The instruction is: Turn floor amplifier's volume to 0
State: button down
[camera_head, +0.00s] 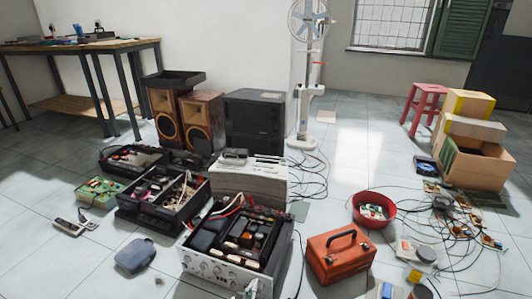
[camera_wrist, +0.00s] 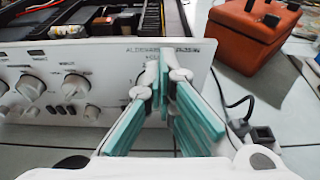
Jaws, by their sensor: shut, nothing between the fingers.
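The floor amplifier (camera_head: 200,265) stands open-topped on the tiled floor at the lower middle of the head view, its silver front panel facing the viewer. In the wrist view its front panel (camera_wrist: 45,133) fills the left half. It carries large round knobs, one near the left (camera_wrist: 30,88) and one nearer the middle (camera_wrist: 76,85), with smaller knobs below. I cannot read which is the volume. My gripper (camera_wrist: 163,62) is shut and empty, with teal finger pads, in front of the panel's right end below some lettering. The fingers hide part of the panel there; contact cannot be told.
An orange toolbox (camera_head: 340,257) stands right of the amplifier, with a black cable and plug (camera_wrist: 250,130) on the floor between. Open electronics cases (camera_head: 165,203) stand behind left. A red bowl (camera_head: 374,208) and loose cables lie to the right. Free floor is at the lower left.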

jog(key=shift+w+r, duration=0.1)
jog(key=shift+w, duration=0.2)
jog(key=shift+w+a, duration=0.1)
jog(key=shift+a, duration=0.05)
dwell(0.6)
jog(key=shift+r, duration=0.1)
jog(key=shift+r+p, duration=0.3)
jog(key=s+a, duration=0.2)
jog(key=s, duration=0.4)
jog(key=shift+p, duration=0.35)
jog(key=shift+f, duration=0.1)
